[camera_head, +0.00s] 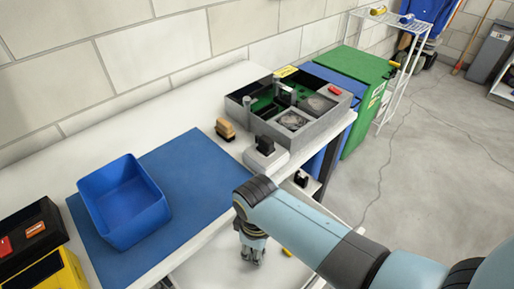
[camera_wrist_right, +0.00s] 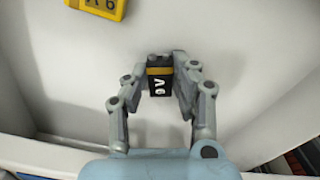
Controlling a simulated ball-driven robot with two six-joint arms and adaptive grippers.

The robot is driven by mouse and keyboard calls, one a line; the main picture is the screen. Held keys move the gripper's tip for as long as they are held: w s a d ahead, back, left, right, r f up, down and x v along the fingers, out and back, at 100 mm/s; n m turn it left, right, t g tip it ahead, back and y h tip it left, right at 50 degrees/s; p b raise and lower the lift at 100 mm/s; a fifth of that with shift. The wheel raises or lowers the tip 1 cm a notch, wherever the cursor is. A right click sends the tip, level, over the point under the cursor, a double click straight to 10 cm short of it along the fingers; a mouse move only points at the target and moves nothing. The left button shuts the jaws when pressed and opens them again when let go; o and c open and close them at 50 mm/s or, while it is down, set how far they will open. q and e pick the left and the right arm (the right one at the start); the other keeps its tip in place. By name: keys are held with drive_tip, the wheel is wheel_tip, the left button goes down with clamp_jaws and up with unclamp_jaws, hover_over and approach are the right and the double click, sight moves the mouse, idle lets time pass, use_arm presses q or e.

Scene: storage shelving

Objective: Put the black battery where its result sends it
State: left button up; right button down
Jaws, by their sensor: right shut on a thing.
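My right gripper (camera_head: 252,257) points down over a white surface below the front edge of the table. In the right wrist view it (camera_wrist_right: 156,90) is shut on the black battery (camera_wrist_right: 159,86), a small block with an orange band and white marking. It is between the fingers inside what looks like a white-walled container (camera_wrist_right: 240,50). The battery is hidden in the head view. A pale grey device (camera_head: 268,160) with an upright black part (camera_head: 265,144) stands on the table; no readable result shows. My left gripper is not in view.
A blue bin (camera_head: 105,190) stands on a blue mat (camera_head: 190,175). A grey divided box (camera_head: 320,140) is at the table's far end. A green bin (camera_head: 350,65) stands beyond it. A yellow block (camera_wrist_right: 98,6) lies near the gripper. A yellow bin (camera_head: 60,275) is at lower left.

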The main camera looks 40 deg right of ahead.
drive_tip(key=c, duration=1.1)
unclamp_jaws()
drive_tip(key=shift+f, duration=0.1)
drive_tip(key=shift+o, duration=0.2)
wheel_tip(320, 180, up, 12)
drive_tip(key=p, duration=0.3)
